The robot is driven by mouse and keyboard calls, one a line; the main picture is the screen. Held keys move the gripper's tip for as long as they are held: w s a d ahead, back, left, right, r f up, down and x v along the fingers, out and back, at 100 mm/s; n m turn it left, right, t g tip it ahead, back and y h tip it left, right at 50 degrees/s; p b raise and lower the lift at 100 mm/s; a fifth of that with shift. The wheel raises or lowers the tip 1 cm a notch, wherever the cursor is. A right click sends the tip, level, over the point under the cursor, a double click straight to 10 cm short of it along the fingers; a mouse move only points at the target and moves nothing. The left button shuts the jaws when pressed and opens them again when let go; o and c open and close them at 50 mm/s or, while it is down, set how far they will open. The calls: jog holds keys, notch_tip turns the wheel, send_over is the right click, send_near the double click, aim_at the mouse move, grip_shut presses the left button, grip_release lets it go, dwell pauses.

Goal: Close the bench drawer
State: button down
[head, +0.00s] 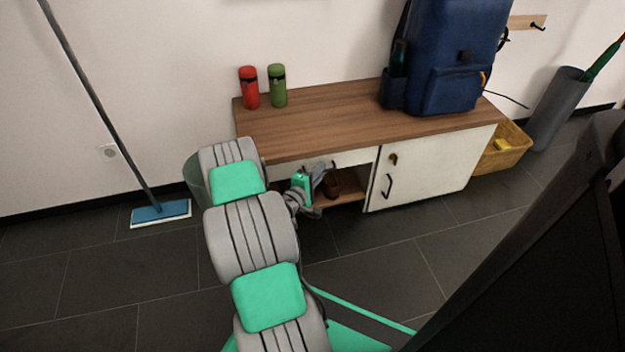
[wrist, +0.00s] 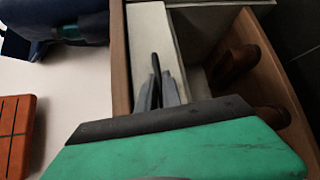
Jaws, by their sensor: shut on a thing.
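The wooden bench (head: 315,115) stands against the wall. Its white drawer front (head: 352,157) lies just under the top, left of the white cupboard door. It looks close to flush with the bench front; any small gap cannot be told. In the wrist view the drawer front (wrist: 150,35) runs beside the brown top edge, and its dark handle (wrist: 155,63) sits between my fingertips. My gripper (head: 326,168) is shut on the handle; the wrist view shows the fingers (wrist: 159,88) close together on it. My arm hides the drawer's left part.
Below the drawer is an open shelf with brown shoes (wrist: 237,62). The cupboard door (head: 425,168) is shut. A blue backpack (head: 450,60), a red bottle (head: 249,88) and a green bottle (head: 277,86) stand on top. A wicker basket (head: 503,150) is at the right.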

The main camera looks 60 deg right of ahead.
jog(key=shift+w+d, duration=0.15)
jog(key=shift+w, duration=0.05)
jog(key=c, duration=1.5)
grip_release()
jog(key=shift+r, duration=0.1)
jog(key=a+p, duration=0.1)
jog(key=a, duration=0.4)
jog(key=a+p, duration=0.1)
jog(key=a, duration=0.1)
jog(key=shift+w+a+r+p, duration=0.2)
jog(key=shift+a+r+p, duration=0.1)
jog(key=shift+a+r, duration=0.1)
